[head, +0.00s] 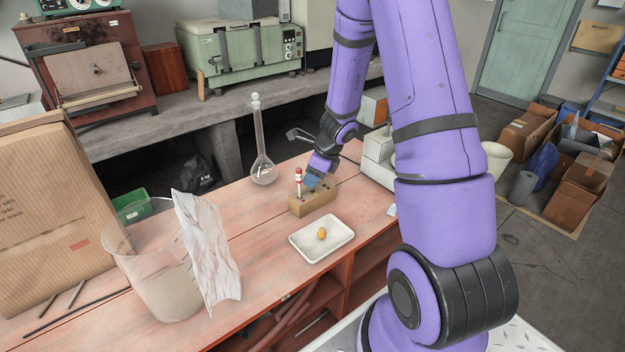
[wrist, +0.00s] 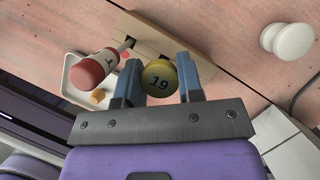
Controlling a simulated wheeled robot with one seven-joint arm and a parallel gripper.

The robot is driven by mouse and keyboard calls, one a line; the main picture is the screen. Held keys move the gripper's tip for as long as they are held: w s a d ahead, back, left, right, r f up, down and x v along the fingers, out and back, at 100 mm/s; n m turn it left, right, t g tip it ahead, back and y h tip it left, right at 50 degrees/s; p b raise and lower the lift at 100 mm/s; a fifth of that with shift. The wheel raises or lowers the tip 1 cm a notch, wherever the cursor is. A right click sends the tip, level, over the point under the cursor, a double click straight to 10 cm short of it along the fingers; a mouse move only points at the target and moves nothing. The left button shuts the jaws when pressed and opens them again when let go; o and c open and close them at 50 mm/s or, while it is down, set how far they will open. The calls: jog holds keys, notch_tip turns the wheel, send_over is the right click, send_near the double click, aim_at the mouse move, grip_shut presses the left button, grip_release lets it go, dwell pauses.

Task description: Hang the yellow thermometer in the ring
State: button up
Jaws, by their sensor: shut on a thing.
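In the head view my gripper (head: 312,183) is just above the wooden block (head: 322,201), and the yellow thermometer is hidden there. I cannot tell whether its stem is still in the block. A red-capped thermometer (head: 298,175) stands in the block's left end, and it shows left of my fingers in the wrist view (wrist: 88,71). I cannot make out the ring for certain.
A white tray (head: 308,254) with a small orange-yellow lump (head: 322,233) lies in front of the block. A stoppered glass flask (head: 263,168) stands behind it. A large beaker (head: 150,275) and a crumpled sheet (head: 207,250) stand at left. Bench between flask and beaker is mostly clear.

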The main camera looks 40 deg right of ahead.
notch_tip(320, 180, up, 15)
dwell(1.2)
jog(key=shift+f, duration=0.1)
